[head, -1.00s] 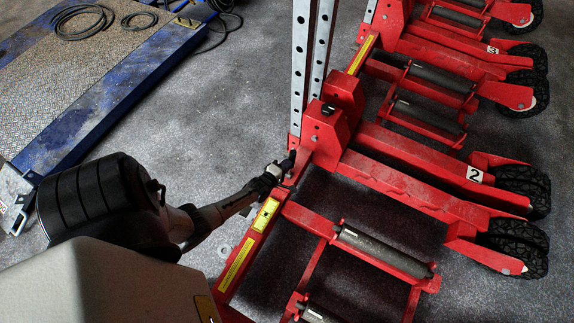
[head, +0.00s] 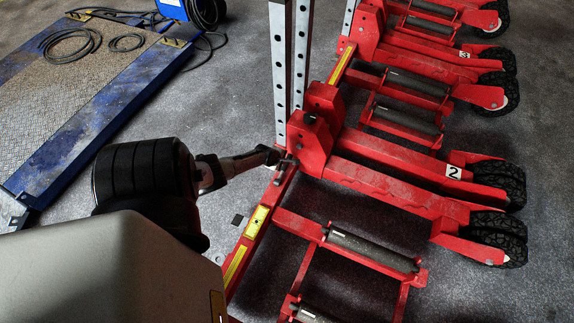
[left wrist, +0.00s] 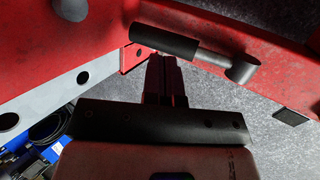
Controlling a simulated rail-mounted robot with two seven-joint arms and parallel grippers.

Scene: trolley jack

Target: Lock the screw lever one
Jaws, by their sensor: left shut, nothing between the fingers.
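The screw lever (left wrist: 168,41) shows in the left wrist view. It has a black cylindrical grip, a short grey rod and a round pivot end (left wrist: 242,68) at the right, and lies beside the red jack frame. My left gripper (left wrist: 165,62) is shut and empty, its fingertips just below the lever's grip; I cannot tell whether they touch. In the head view my left gripper (head: 276,156) is at the foot of the red trolley jack (head: 312,140), beside its perforated post, and the lever there is too small to make out clearly. My right gripper is not in view.
More red jack frames with rollers (head: 372,250) and black wheels (head: 500,235) stand to the right. A blue-edged platform (head: 90,120) with coiled cables lies at the upper left. The grey floor between the platform and the jacks is mostly clear.

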